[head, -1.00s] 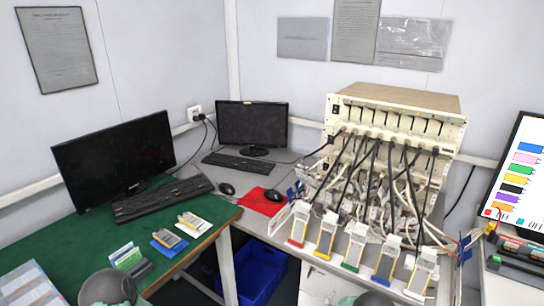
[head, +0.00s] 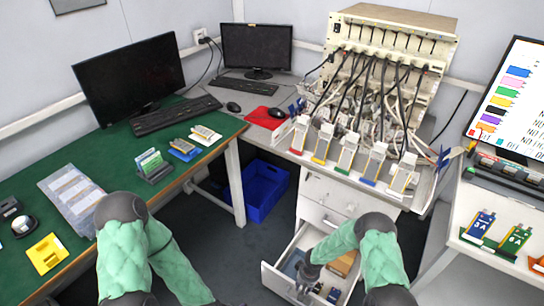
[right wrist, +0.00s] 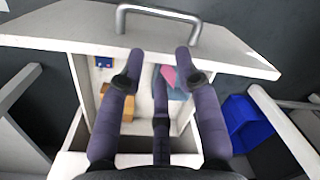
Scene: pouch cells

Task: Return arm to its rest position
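My right arm (head: 385,262) has a green sleeve and reaches down to the left over an open drawer (head: 268,278) in the white cabinet. My right gripper (head: 308,277) is dark; in the right wrist view its three fingers (right wrist: 159,62) are spread with nothing between them, over the drawer. I cannot tell how high above the drawer they are. My left arm (head: 122,262) also has a green sleeve and runs down to the bottom edge, where its gripper is out of the picture.
The drawer has a metal handle (right wrist: 158,14) and small items inside, including an orange-brown block (right wrist: 118,106). A blue bin (head: 262,188) stands on the floor under the desk. The green table (head: 215,150) lies left and a white stand with cells (head: 482,224) right.

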